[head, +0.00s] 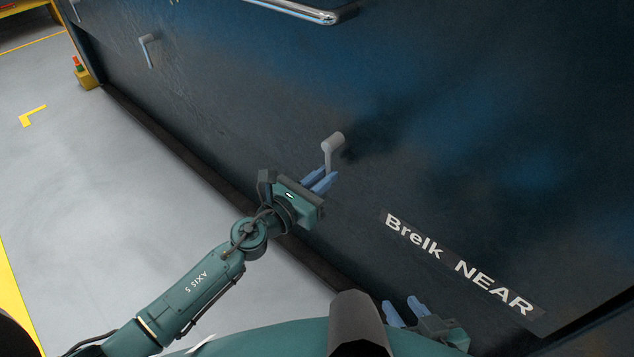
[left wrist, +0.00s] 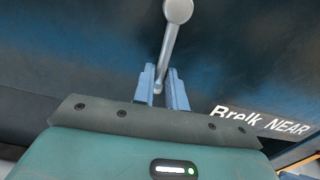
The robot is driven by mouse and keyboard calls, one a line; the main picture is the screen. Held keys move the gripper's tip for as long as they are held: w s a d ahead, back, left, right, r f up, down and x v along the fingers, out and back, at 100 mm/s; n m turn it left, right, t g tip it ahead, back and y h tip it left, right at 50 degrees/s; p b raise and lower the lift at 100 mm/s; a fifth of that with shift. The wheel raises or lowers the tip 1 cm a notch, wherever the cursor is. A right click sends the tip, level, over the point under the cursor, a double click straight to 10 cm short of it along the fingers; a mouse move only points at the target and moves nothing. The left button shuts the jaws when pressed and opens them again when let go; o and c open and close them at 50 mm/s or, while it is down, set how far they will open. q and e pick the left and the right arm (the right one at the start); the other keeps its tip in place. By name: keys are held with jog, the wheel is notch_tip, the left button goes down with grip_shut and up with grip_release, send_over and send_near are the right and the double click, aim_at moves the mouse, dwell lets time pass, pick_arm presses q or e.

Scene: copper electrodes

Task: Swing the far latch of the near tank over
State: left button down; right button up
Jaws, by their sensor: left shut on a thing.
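The dark tank wall with the "Brelk NEAR" label (head: 458,262) fills the right of the head view. A grey latch (head: 333,143) with a round pivot sticks out of it, its lever hanging down. My left gripper (head: 321,180) is shut on the lever's lower part. In the left wrist view the latch (left wrist: 174,35) runs down from its pivot between the blue fingers (left wrist: 163,88); the lever's end is partly hidden. A second grey latch (head: 148,50) hangs on the wall at upper left, apart from both grippers. My right gripper (head: 406,311) is open and empty at the bottom.
A chrome bar handle (head: 300,11) juts from the wall at the top. The grey floor (head: 110,190) is clear left of the wall.

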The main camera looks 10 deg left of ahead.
pick_arm(q)
jog(key=c, duration=1.8)
grip_release()
jog(key=shift+w+a+m, duration=0.1)
jog(key=shift+a+m, duration=0.05)
jog(key=shift+m, duration=0.15)
jog(key=o, duration=0.4)
jog(key=shift+c, duration=0.2)
pick_arm(e)
jog(key=shift+f, duration=0.15)
jog(key=shift+s, duration=0.1)
pick_arm(q)
jog(key=shift+v, duration=3)
pick_arm(e)
jog(key=shift+f, duration=0.3)
